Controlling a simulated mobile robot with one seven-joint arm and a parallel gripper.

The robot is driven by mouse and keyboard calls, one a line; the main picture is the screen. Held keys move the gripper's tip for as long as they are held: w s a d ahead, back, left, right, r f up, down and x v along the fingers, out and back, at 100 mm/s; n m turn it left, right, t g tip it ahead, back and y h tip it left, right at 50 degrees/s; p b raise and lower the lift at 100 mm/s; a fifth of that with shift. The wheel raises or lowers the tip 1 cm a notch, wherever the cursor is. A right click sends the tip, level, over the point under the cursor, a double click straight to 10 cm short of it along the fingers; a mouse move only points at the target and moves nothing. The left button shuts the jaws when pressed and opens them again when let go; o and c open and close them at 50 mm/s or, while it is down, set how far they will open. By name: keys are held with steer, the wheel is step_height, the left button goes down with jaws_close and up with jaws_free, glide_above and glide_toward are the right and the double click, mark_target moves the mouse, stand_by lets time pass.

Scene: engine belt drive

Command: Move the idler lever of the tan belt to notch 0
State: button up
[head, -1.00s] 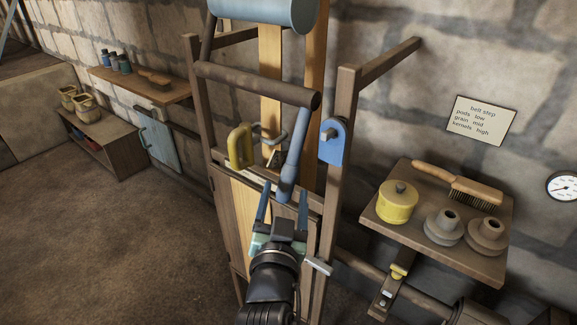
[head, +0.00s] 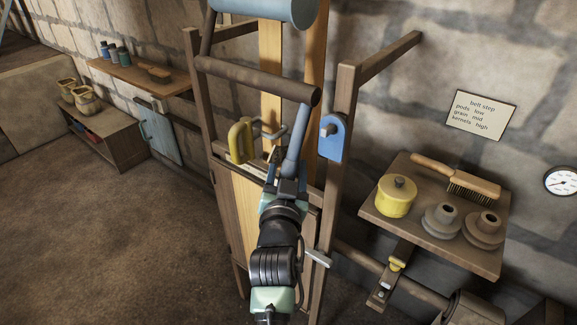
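The idler lever is a blue-grey bar (head: 297,140) in the middle of the head view. It hangs from the right end of a dark brown roller (head: 255,82) and leans down to the left. The tan belt (head: 271,70) runs as upright strips behind the roller. My gripper (head: 288,174) is at the lever's lower end, with one finger on each side of it. The fingers look apart; whether they touch the lever is hard to see. Any notches or notch numbers near the lever's end are hidden or too small to read.
A wooden frame post (head: 339,150) with a blue bracket (head: 332,137) stands close right of the lever. A shelf (head: 435,222) at right holds a yellow tin, a brush and pulleys. A belt step sign (head: 480,115) hangs behind.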

jaws_close()
steer(key=shift+f, duration=0.1)
stand_by(1.1)
